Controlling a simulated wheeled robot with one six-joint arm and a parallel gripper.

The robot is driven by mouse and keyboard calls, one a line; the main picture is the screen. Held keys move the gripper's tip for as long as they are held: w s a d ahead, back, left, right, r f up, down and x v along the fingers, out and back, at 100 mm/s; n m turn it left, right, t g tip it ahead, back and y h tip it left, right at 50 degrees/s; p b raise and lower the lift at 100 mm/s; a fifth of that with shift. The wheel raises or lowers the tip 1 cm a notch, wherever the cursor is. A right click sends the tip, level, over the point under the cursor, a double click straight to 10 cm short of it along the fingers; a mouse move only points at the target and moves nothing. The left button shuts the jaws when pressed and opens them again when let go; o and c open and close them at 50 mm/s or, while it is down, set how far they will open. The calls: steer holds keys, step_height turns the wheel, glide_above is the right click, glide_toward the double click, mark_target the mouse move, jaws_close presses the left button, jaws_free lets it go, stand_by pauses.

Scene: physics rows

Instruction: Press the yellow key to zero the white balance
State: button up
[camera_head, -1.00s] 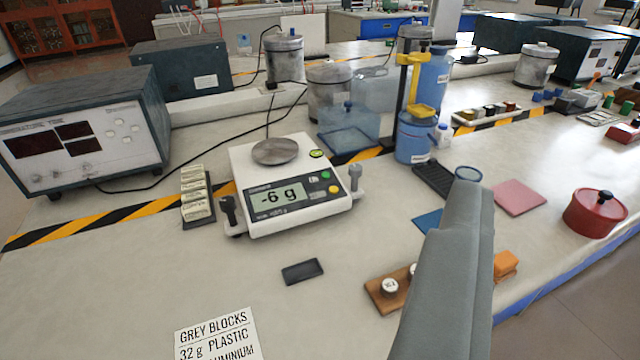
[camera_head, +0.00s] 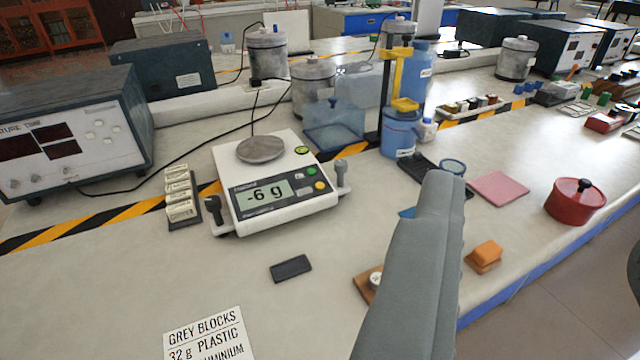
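The white balance (camera_head: 275,182) stands on the bench left of centre. It has a round metal pan (camera_head: 261,149), and its display (camera_head: 264,193) reads -6 g. The yellow key (camera_head: 319,186), a round yellow-orange button, is at the right of its front panel, just below a green key (camera_head: 311,171). My gripper (camera_head: 443,178) shows as one long grey shape rising from the bottom edge, right of the balance and apart from the key in the picture. Its fingers cannot be told apart, and nothing is seen held. The yellow key is in plain view.
A grey post (camera_head: 341,172) stands at the balance's right side, near the keys. A small dark tray (camera_head: 291,268), a label card (camera_head: 208,338) and a wooden weight holder (camera_head: 364,287), partly hidden, lie in front. A clear blue box (camera_head: 334,126) is behind.

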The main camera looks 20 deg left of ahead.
steer(key=shift+c, duration=0.5)
jaws_close()
stand_by(1.2)
